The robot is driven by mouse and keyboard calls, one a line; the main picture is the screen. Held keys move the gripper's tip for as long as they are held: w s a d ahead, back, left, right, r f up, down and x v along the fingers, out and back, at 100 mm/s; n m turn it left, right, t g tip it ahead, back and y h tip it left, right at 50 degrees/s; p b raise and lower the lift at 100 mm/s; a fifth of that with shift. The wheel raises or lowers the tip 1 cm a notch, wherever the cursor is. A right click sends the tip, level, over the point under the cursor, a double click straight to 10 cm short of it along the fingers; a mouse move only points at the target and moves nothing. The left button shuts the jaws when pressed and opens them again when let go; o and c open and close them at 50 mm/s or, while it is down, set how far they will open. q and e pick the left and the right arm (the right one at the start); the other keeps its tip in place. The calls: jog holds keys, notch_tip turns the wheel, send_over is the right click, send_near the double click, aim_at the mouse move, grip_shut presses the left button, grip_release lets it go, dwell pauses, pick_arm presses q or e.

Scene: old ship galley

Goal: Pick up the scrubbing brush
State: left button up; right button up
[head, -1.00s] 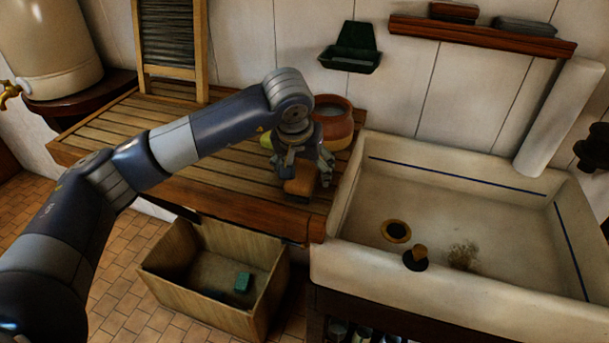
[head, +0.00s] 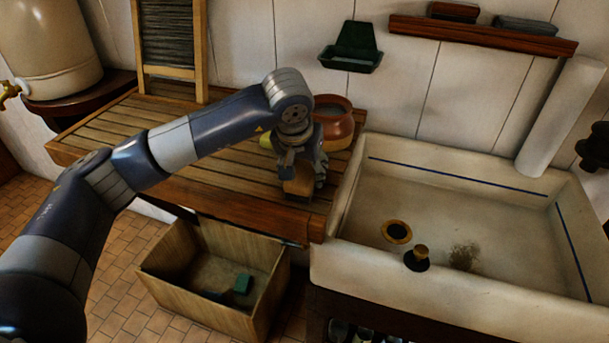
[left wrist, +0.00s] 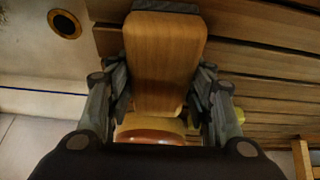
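The scrubbing brush (head: 298,186), a light wooden block, is on the slatted wooden drainboard (head: 215,165) near its right front edge. My left gripper (head: 305,177) is over it from above, with a finger on either side. In the left wrist view the brush's wooden back (left wrist: 164,60) fills the space between the two fingers (left wrist: 160,88), which look pressed against its sides. I see no clear gap between brush and board. The bristles are mostly hidden. My right gripper is out of view.
A brown pot (head: 335,125) stands close behind my gripper, and a yellow-green thing (head: 265,141) is beside it. The white sink (head: 455,195) is to the right. A wooden crate (head: 205,300) with a green block stands on the floor below.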

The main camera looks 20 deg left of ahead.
pick_arm(q)
jog(key=shift+c, duration=1.1)
